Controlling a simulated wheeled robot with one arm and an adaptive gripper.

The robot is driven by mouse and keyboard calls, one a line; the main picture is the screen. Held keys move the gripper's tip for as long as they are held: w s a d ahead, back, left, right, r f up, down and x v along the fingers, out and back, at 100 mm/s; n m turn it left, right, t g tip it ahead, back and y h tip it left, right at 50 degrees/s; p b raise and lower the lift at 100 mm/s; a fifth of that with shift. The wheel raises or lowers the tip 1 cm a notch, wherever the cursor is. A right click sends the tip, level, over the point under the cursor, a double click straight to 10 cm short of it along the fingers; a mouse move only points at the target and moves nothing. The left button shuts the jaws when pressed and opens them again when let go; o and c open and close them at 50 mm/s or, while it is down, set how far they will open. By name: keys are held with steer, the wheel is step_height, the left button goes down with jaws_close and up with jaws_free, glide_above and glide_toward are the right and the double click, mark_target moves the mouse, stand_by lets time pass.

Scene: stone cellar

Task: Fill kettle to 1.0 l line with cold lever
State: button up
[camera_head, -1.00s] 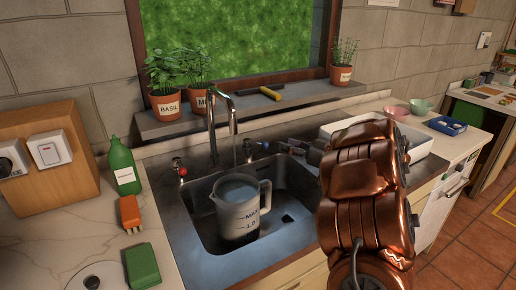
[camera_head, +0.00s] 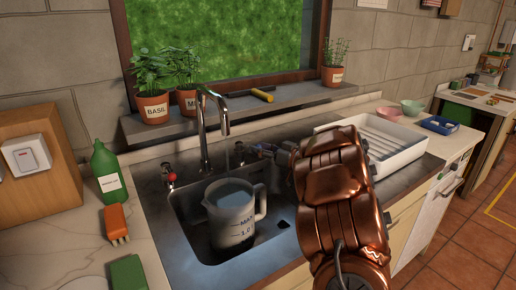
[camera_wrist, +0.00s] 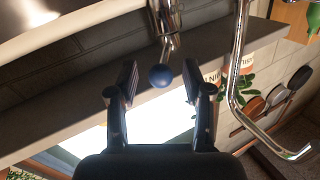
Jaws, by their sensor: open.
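The kettle (camera_head: 228,222) is a translucent jug with MAX and 1.0 marks, standing upright in the sink (camera_head: 187,226) below the tap (camera_head: 203,125). Its water level against the 1.0 line is hard to read. The cold lever with its blue ball (camera_wrist: 160,76) is between my open gripper's fingers (camera_wrist: 159,82) in the wrist view, with gaps on both sides. In the head view my gripper (camera_head: 262,150) is right of the tap, partly hidden by my copper arm. The red hot knob (camera_head: 172,177) is left of the tap.
Potted herbs (camera_head: 153,104) and a yellow-handled tool (camera_head: 262,95) are on the windowsill. A green bottle (camera_head: 108,175) and an orange brush (camera_head: 116,223) stand left of the sink. A white drying tray (camera_head: 385,145) is on the right.

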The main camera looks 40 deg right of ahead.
steer(key=shift+w+a, duration=0.2)
steer(key=shift+w, duration=0.25)
jaws_close()
stand_by(0.5)
